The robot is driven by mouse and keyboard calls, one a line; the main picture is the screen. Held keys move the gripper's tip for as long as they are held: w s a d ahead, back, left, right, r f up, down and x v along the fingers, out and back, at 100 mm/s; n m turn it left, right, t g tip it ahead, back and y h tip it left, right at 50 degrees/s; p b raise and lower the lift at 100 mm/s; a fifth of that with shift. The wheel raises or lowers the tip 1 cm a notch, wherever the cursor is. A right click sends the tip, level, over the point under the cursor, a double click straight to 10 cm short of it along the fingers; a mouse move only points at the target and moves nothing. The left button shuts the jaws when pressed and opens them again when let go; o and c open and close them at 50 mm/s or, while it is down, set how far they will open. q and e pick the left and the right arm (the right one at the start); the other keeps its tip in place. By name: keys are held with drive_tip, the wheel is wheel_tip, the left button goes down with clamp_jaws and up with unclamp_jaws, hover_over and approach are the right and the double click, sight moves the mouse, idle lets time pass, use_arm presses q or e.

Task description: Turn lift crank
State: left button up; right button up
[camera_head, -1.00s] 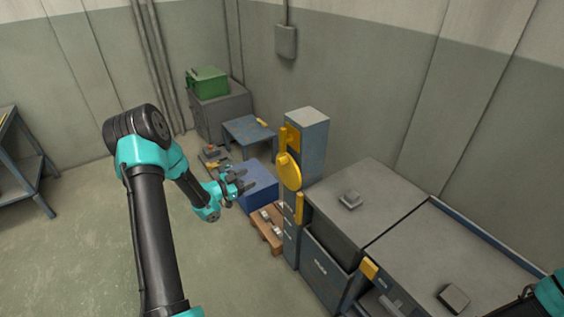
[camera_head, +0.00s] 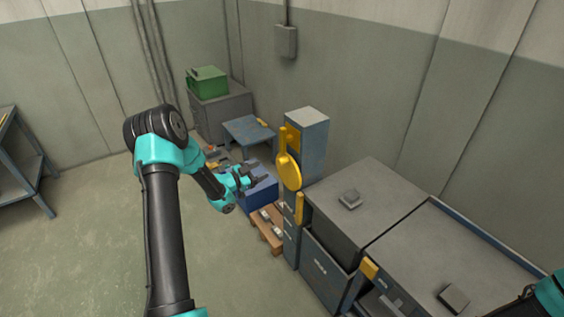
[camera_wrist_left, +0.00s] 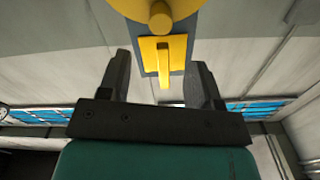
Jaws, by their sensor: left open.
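The yellow crank wheel (camera_head: 289,172) is a round disc on the front of a narrow blue-grey column (camera_head: 312,130). A yellow bracket (camera_head: 290,138) sits above it and a yellow lever piece (camera_head: 299,208) below it. My left gripper (camera_head: 260,173) is open and empty, left of the wheel and apart from it. In the left wrist view the open fingers of the left gripper (camera_wrist_left: 160,78) frame a yellow plate with a lever (camera_wrist_left: 163,62); part of the yellow wheel (camera_wrist_left: 160,12) shows at the top edge. My right gripper is not in view; only part of my right arm shows.
A blue box (camera_head: 262,197) and a wooden pallet (camera_head: 265,233) stand below the left gripper. Grey cabinets (camera_head: 365,200) adjoin the column on the right. A small blue table (camera_head: 248,130) and a green case (camera_head: 207,82) are behind. The floor at left is open.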

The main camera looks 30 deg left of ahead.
sight(279, 162)
use_arm(q)
drive_tip(key=x, duration=1.1)
drive_tip(key=shift+c, duration=0.3)
clamp_jaws()
